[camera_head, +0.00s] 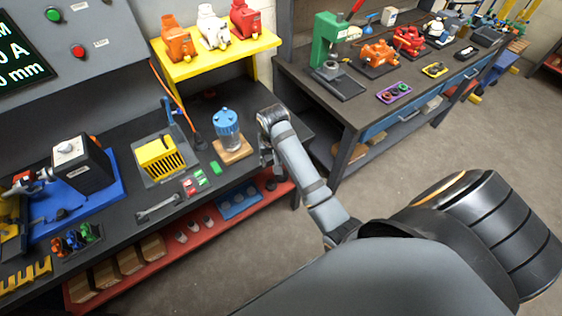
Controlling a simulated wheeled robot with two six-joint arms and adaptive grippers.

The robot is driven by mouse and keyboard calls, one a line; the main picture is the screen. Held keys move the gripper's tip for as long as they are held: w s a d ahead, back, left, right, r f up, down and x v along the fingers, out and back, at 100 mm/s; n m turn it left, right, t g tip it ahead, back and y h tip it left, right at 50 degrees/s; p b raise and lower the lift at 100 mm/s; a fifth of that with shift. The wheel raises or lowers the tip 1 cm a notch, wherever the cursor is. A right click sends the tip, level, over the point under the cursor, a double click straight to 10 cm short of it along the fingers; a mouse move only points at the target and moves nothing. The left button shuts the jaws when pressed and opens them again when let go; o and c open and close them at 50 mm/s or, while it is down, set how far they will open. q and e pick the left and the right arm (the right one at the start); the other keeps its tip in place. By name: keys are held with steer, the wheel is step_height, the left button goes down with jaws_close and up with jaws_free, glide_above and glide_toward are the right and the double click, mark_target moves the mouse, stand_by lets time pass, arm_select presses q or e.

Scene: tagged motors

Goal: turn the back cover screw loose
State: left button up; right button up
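No back cover screw can be made out at this size. A yellow ribbed block (160,157), which may be a motor, sits in a grey holder on the dark workbench (118,212). Orange (177,42), white (212,29) and red (245,19) motors stand on a yellow shelf behind it. My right gripper (267,164) hangs at the right end of the workbench, to the right of a blue-topped clear jar (226,124) and apart from it. It is small and dark, and its finger opening cannot be made out. My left gripper is out of view.
The jar stands on a wooden block. A wrench (159,207) and red and green small parts lie at the front edge. A black box on a blue base (83,163) stands left. A second bench (340,110) with a green press is at right; the floor between is clear.

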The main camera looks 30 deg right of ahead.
steer(key=shift+s+d+f+n, duration=0.15)
steer(key=shift+s+f, duration=0.1)
steer(key=shift+s, duration=0.3)
steer(key=shift+s+d+f+n, duration=0.1)
steer(key=shift+s+f, duration=0.2)
steer(key=shift+s, duration=0.3)
steer(key=shift+s+d+f+n, duration=0.15)
steer(key=shift+s+f, duration=0.1)
steer(key=shift+s, duration=0.3)
steer(key=shift+a, duration=0.15)
steer(key=s+d+f+n+b, duration=0.1)
steer(key=s+f+b, duration=0.35)
steer(key=f, duration=1.15)
steer(key=s+d+f+n+b, duration=0.1)
steer(key=s+f+b, duration=0.3)
steer(key=f, duration=1.3)
steer(key=s+d+f+n+b, duration=0.1)
steer(key=s+f+b, duration=0.1)
steer(key=s+f, duration=0.7)
steer(key=s+d+f+n+b, duration=0.1)
steer(key=s+f+b, duration=0.1)
steer(key=s+f, duration=0.8)
steer(key=s, duration=0.8)
steer(key=shift+f+g, duration=0.2)
steer(key=shift+g, duration=0.2)
